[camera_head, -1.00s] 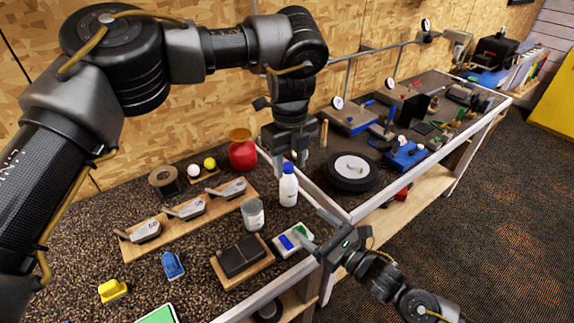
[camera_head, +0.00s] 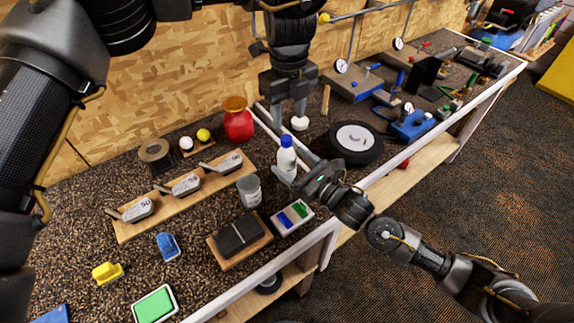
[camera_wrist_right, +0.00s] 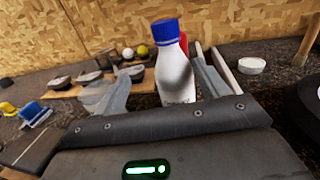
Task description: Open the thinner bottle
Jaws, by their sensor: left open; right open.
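The thinner bottle (camera_head: 286,163) is white with a blue cap (camera_head: 286,141) on top. It stands upright on the dark bench top near its front edge. In the right wrist view the bottle (camera_wrist_right: 173,75) rises between the fingers, with its cap (camera_wrist_right: 164,30) above them. My right gripper (camera_head: 295,169) is open, its fingers on either side of the bottle's body; I cannot tell whether they touch it. My left gripper (camera_head: 289,110) is open and empty, pointing down behind and above the bottle. A wider grey jar (camera_head: 249,191) stands left of the bottle.
A small white disc (camera_head: 299,123) lies behind the bottle, below the left gripper. A red vase (camera_head: 237,122) stands to the back left and a black wheel (camera_head: 355,143) lies to the right. A tray with blue and green pieces (camera_head: 292,217) lies in front.

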